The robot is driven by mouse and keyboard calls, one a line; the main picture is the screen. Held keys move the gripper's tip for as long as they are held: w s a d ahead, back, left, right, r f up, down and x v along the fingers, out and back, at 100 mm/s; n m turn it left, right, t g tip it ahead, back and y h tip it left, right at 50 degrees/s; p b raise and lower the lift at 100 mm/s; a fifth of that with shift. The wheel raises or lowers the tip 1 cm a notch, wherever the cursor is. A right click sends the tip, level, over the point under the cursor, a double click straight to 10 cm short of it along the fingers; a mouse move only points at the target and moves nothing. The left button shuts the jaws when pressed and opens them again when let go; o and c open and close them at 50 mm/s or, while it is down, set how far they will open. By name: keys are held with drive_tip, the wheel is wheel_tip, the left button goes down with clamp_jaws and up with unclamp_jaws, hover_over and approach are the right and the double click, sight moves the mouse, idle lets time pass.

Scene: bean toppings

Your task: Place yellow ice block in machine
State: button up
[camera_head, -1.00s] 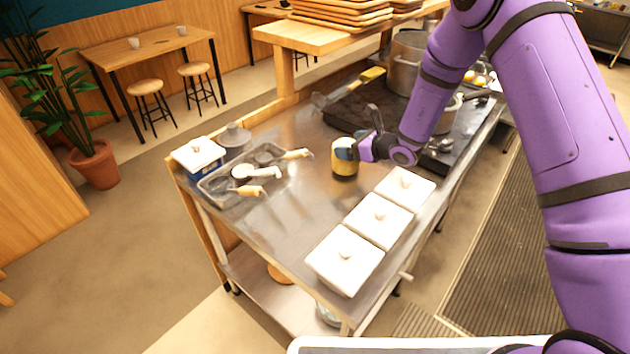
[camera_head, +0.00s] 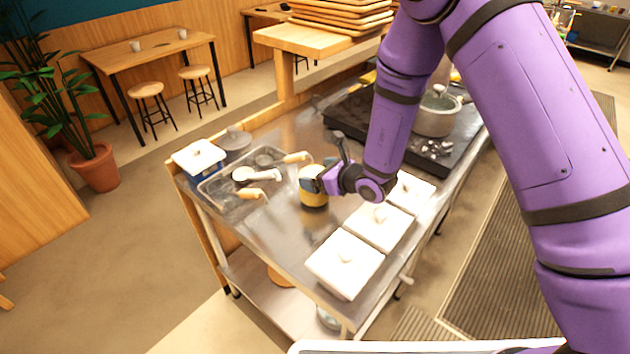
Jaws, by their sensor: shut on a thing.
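The yellow ice block (camera_head: 313,199) is a short yellow, rounded piece over the steel counter (camera_head: 285,225), left of the white lidded containers. My gripper (camera_head: 312,184) is shut on it from the right, with dark fingertips at its upper part. The fingers hide part of the block. I cannot tell whether its underside touches the counter. No ice machine can be made out in this view.
White lidded containers (camera_head: 344,264) line the counter's right edge. A tray with ladles (camera_head: 240,190) and a blue-sided white-lidded box (camera_head: 199,157) stand at left. A dark cooktop (camera_head: 352,116) bears a lidded pot (camera_head: 436,115). The counter's near left part is bare.

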sight(310, 200)
drive_tip(key=shift+s+a+f, duration=0.5)
drive_tip(key=shift+s+f, duration=0.05)
drive_tip(key=shift+s, duration=0.15)
drive_tip(key=shift+w+f, duration=0.15)
drive_tip(key=shift+f, duration=0.1)
drive_tip(key=shift+r, duration=0.1)
drive_tip(key=o, duration=0.9)
